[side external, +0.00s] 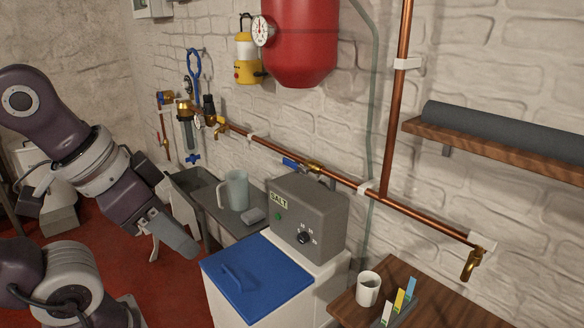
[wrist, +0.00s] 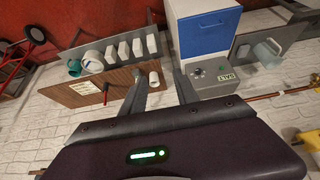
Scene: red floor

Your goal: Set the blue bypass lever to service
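A blue lever (side external: 292,163) sits on the copper pipe, beside a brass valve body (side external: 314,167), just behind the grey SALT control box (side external: 307,215). A second blue handle (side external: 193,158) is under the filter housing farther left. I cannot read any service or bypass marking, so the frames do not show which is the bypass lever. My gripper (side external: 172,256) is left of the blue-lidded cabinet, apart from both levers. In the wrist view my gripper (wrist: 160,78) has its two fingers apart with nothing held. Neither lever can be made out there.
The blue lid (side external: 258,275) stands in front of the control box. A sink with a pitcher (side external: 236,190) is to its left. A wooden table with a white mug (side external: 368,289) is at front right. A copper riser (side external: 393,120) and shelf (side external: 500,145) are right.

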